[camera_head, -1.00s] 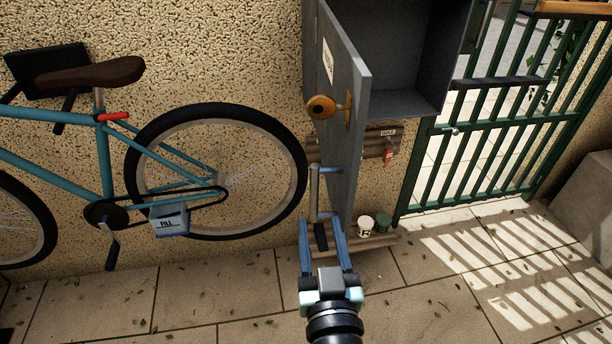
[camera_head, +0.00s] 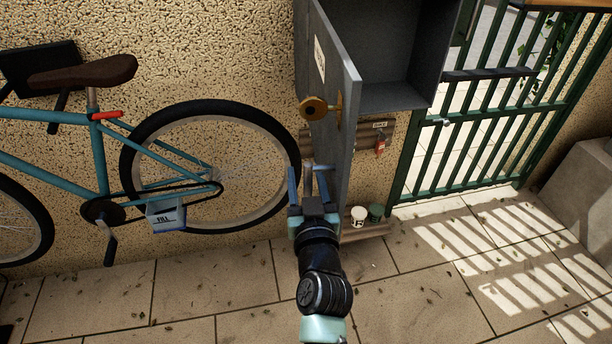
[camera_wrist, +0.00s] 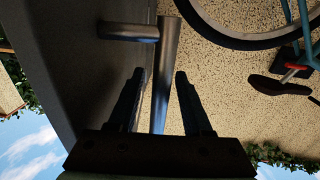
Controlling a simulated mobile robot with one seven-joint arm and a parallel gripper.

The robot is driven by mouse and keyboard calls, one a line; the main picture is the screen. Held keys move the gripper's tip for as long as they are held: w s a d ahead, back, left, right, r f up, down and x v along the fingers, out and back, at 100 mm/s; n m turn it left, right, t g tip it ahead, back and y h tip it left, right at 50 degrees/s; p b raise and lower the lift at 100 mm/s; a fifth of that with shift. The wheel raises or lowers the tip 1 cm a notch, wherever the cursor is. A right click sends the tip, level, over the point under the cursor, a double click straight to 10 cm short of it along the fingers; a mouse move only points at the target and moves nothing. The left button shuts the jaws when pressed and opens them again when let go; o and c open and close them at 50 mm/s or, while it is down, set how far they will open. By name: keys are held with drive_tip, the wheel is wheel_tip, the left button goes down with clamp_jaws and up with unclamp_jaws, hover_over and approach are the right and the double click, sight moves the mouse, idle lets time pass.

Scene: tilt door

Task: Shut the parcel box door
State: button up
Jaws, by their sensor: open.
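The grey parcel box (camera_head: 405,60) is on the wall at the top, its inside showing and looking empty. Its grey door (camera_head: 346,110) stands open toward me, hinged at the box's left side. A round brass knob (camera_head: 314,108) sits on the door's left face. Lower on that face is a metal bar handle, which in the wrist view (camera_wrist: 167,60) runs lengthwise with a short arm joining it to the door (camera_wrist: 75,50). My gripper (camera_head: 307,172) is open, with its fingers (camera_wrist: 160,78) on either side of the bar. Whether they touch it is unclear.
A teal bicycle (camera_head: 103,150) leans along the wall to the left. A green barred gate (camera_head: 480,135) stands to the right. The paved floor (camera_head: 240,290) in front is clear.

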clamp_jaws()
idle(1.4)
